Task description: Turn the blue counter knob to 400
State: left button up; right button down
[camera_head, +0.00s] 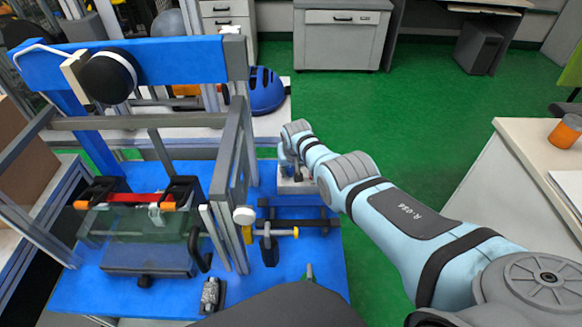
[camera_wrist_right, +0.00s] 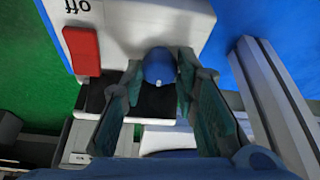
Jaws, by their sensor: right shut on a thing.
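The blue counter knob (camera_wrist_right: 158,66) sits on the front of the counter in the right wrist view. The counter (camera_wrist_right: 128,28) is a white box with a red switch and upside-down "off" lettering. My right gripper (camera_wrist_right: 159,82) has one finger on each side of the knob and is shut on it. In the head view my right gripper (camera_head: 292,158) reaches down to the counter (camera_head: 293,187) on the blue table. The knob is hidden there by the gripper. I cannot read any number on the counter. My left gripper is in neither view.
The drop tower's blue and grey frame (camera_head: 185,62) stands just left of my right gripper. A clamp with yellow ends (camera_head: 268,234) lies in front of the counter. A blue helmet (camera_head: 265,92) rests on the bench behind. Green floor is open to the right.

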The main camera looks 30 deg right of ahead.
aim_at(292, 183)
jog(key=shift+f, duration=0.1)
dwell(0.4)
jog(key=c, duration=1.3)
grip_release()
jog(key=shift+r, duration=0.35)
jog(key=v, duration=0.7)
jog(key=shift+s+a+f, duration=0.1)
jog(key=shift+s, duration=0.05)
